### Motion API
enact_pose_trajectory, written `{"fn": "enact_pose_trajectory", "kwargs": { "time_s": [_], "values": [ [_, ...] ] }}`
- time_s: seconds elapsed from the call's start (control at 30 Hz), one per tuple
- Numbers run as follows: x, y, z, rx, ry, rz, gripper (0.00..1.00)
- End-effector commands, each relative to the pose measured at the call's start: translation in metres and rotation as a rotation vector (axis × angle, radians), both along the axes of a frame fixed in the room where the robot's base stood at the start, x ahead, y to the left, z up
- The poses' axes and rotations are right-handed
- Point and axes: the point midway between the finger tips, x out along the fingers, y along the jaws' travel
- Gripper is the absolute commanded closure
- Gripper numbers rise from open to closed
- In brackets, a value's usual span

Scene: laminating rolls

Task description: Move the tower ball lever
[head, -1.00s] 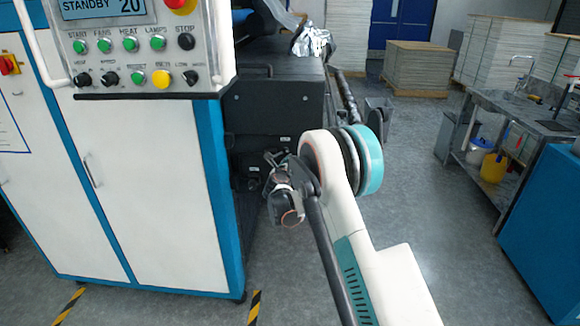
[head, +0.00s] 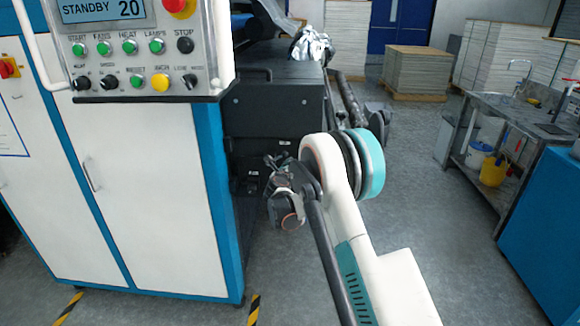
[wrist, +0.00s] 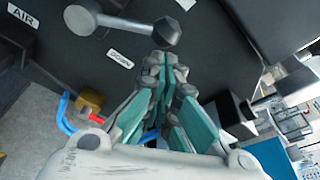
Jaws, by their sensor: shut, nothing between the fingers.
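The ball lever (wrist: 125,23) shows at the top of the wrist view: a grey metal arm from a round hub, ending in a dark faceted ball knob (wrist: 167,33). It is mounted on a dark machine face. My gripper (wrist: 170,62) has its teal-padded fingers closed together, with nothing between them. The fingertips appear just below the ball in that picture; a small gap shows, and I cannot tell the depth between them. In the head view my gripper (head: 272,160) is beside the dark machine tower, and the lever is too small to make out there.
The dark tower (head: 275,112) stands right of the white and blue cabinet (head: 150,190) with its button panel (head: 140,60). In the wrist view an "AIR" label (wrist: 22,16) and a brass fitting with blue hose (wrist: 88,100) are at left. Open floor (head: 420,210) lies to the right.

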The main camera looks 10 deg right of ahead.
Motion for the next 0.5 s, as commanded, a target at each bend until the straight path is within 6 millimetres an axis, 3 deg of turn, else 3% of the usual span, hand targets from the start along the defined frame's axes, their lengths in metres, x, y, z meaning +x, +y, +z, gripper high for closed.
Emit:
{"fn": "enact_pose_trajectory", "kwargs": {
  "time_s": [0.23,0.3,0.5],
  "values": [
    [0.0,-0.011,-0.035,0.0,0.0,0.0,1.0],
    [-0.015,-0.002,-0.022,0.0,0.0,0.002,1.0],
    [-0.05,0.014,-0.014,0.0,0.0,0.002,1.0]
  ]
}}
